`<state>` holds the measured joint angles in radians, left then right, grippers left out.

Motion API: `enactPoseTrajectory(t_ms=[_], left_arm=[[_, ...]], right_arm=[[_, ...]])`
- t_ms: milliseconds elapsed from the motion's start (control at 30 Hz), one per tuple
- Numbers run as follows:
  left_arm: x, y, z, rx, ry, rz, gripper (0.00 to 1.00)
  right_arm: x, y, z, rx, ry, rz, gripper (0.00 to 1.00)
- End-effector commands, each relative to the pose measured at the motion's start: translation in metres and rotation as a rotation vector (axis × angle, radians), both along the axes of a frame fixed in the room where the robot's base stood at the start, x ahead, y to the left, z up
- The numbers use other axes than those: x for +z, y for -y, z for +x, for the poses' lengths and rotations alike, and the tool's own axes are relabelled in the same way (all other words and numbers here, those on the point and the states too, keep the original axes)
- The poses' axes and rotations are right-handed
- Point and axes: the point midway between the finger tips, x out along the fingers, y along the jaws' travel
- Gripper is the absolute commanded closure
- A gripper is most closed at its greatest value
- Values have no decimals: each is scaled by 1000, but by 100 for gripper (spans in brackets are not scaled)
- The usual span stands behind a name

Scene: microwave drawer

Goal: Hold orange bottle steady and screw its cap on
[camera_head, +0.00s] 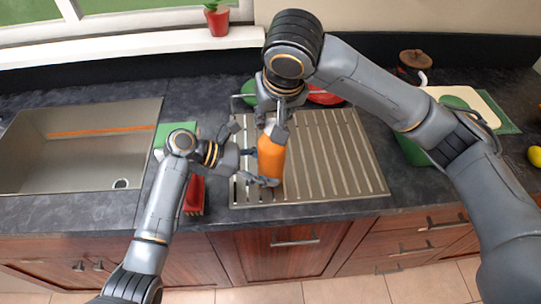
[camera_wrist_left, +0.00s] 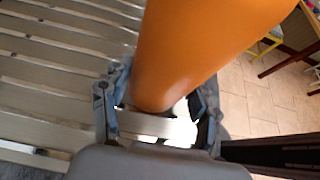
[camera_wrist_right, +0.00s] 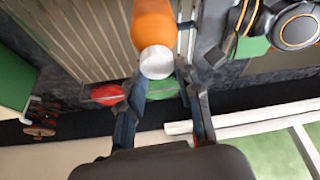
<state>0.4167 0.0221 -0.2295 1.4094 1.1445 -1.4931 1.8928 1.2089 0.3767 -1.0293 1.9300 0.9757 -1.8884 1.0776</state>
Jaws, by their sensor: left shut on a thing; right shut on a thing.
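The orange bottle (camera_head: 270,160) stands upright on the metal drainboard, near its left front part. My left gripper (camera_head: 256,166) is shut around the bottle's body from the left. The left wrist view shows the bottle (camera_wrist_left: 190,50) large, between the two fingers (camera_wrist_left: 160,110). My right gripper (camera_head: 273,122) comes down from above and is shut on the white cap at the bottle's top. In the right wrist view the pale cap (camera_wrist_right: 157,62) is between the fingertips (camera_wrist_right: 162,75), in line with the orange bottle (camera_wrist_right: 152,28). The cap's threads are hidden.
The ribbed drainboard (camera_head: 335,160) is clear right of the bottle. A sink (camera_head: 75,150) lies left. Green and red dishes (camera_head: 325,95) stand behind. A red brush (camera_head: 194,195) lies left of the drainboard. A green container (camera_head: 412,150) and a cutting board stand right.

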Motion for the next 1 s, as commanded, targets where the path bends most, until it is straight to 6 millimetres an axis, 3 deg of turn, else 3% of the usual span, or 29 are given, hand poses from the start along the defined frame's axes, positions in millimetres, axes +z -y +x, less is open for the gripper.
enactPoseTrajectory(t_ms=[167,433,700,967,1000], left_arm=[[1,-2,3,11,-1,-1,97],[2,-2,3,11,1,-1,97],[2,-2,3,11,1,-2,97],[2,-2,3,10,2,-3,97],[2,-2,3,10,2,-3,97]], right_arm=[[-3,-1,-2,-243,-10,-7,100],[-3,1,-1,-393,-7,-12,100],[-2,2,-1,-686,-6,-14,100],[-3,2,-1,-728,-7,-12,100],[-3,2,-1,-728,-7,-12,64]])
